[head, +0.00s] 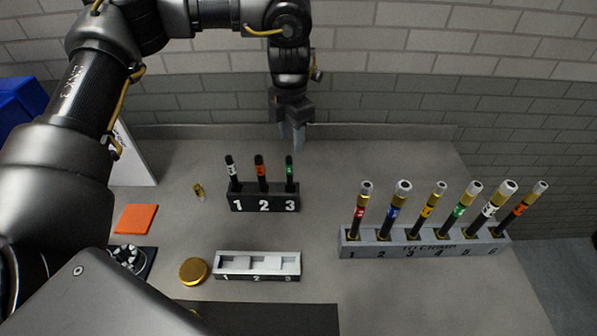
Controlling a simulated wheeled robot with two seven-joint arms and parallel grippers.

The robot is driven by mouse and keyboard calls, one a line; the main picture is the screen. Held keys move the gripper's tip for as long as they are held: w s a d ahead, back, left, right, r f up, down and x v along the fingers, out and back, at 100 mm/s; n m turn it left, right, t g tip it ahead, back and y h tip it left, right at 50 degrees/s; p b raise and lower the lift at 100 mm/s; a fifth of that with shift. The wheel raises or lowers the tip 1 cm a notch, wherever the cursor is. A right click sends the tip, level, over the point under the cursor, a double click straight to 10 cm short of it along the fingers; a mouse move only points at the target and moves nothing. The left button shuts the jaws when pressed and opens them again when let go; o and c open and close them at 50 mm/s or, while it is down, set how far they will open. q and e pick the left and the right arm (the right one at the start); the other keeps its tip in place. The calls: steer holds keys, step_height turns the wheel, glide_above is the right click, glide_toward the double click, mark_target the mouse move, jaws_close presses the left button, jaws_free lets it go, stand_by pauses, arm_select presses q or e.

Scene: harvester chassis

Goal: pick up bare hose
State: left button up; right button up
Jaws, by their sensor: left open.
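Three short black hoses with no metal end fitting stand upright in a small black rack (247,204) numbered 1 to 3. The hose in slot 1 has a white band (232,172), the one in slot 2 an orange band (261,172), and the one in slot 3 a green band (290,171). My left gripper (293,138) points down above and apart from the green-banded hose. It is open, its fingers seen nearly edge-on, with nothing seen between them. My right gripper is out of view.
A grey rack (370,249) at right holds several colour-banded hoses with metal caps. In front lie a white numbered tray (230,257) and a gold disc (193,271). A small brass fitting (199,192) and orange square (136,218) lie at left. A brick wall (410,103) stands behind.

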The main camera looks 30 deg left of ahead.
mark_target(288, 169)
arm_select(q)
steer(key=f+p, duration=0.1)
steer(key=f, duration=0.4)
steer(key=shift+s+f+p, duration=0.1)
steer(key=shift+s+p, duration=0.1)
steer(key=shift+p, duration=0.2)
steer(key=shift+s+a+f+p, duration=0.1)
steer(key=shift+s+f+p, duration=0.05)
steer(key=shift+f+p, duration=0.15)
steer(key=shift+s+a+f+p, duration=0.1)
steer(key=shift+s+f+p, duration=0.1)
steer(key=shift+f+p, duration=0.35)
steer(key=shift+s+a+f+p, duration=0.1)
steer(key=shift+s+f+p, duration=0.1)
steer(key=shift+f+p, duration=0.3)
steer(key=shift+w+f+p, duration=0.2)
steer(key=shift+f, duration=0.4)
steer(key=shift+w+f+p, duration=0.15)
steer(key=shift+f+p, duration=0.05)
steer(key=shift+f, duration=0.35)
steer(key=shift+a+f, duration=0.1)
steer(key=shift+f, duration=0.15)
steer(key=shift+s, duration=0.1)
steer(key=shift+r, duration=0.1)
steer(key=shift+c, duration=0.7)
jaws_close()
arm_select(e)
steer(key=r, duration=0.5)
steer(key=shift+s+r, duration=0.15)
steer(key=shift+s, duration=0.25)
